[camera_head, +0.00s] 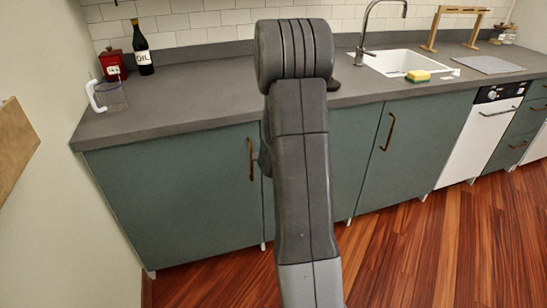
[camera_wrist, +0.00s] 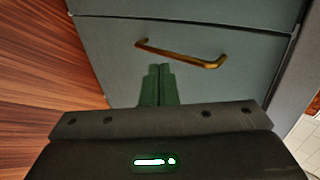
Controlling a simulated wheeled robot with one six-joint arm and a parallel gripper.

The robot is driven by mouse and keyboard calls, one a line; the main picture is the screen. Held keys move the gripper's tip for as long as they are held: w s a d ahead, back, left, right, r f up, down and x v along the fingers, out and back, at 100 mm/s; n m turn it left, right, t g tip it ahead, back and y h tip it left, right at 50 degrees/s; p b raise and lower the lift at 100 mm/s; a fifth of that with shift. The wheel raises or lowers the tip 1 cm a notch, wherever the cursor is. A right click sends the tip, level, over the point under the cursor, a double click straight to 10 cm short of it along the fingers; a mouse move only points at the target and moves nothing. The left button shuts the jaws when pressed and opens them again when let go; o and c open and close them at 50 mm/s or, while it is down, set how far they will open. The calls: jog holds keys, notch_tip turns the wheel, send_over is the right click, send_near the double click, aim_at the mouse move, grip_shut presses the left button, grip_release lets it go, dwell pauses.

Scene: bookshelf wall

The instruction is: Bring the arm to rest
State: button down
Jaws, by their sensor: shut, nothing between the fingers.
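My arm (camera_head: 303,150) rises through the middle of the head view, with a thick rounded joint at its top in front of the counter. My gripper (camera_wrist: 159,84) shows in the wrist view with its two fingers together and nothing between them. The fingers point toward a grey-green cabinet front (camera_wrist: 220,80) with a brass handle (camera_wrist: 182,56). The handle lies just beyond the fingertips in the picture; I cannot tell the exact gap. In the head view my gripper is mostly hidden behind the arm.
A white dishwasher (camera_head: 478,130) stands right. The wooden floor (camera_head: 430,250) in front is clear.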

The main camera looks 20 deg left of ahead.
jog(key=shift+s+d+r, duration=0.2)
jog(key=shift+s+r, duration=0.05)
jog(key=shift+s, duration=0.05)
jog(key=shift+f, duration=0.1)
jog(key=w+a+r+b+x, duration=0.1)
jog(key=r+b+x, duration=0.1)
jog(key=x, duration=1)
jog(key=shift+w+a+f+b, duration=0.2)
jog(key=shift+w+a+b, duration=0.05)
jog(key=shift+b, duration=0.15)
jog(key=shift+d, duration=0.15)
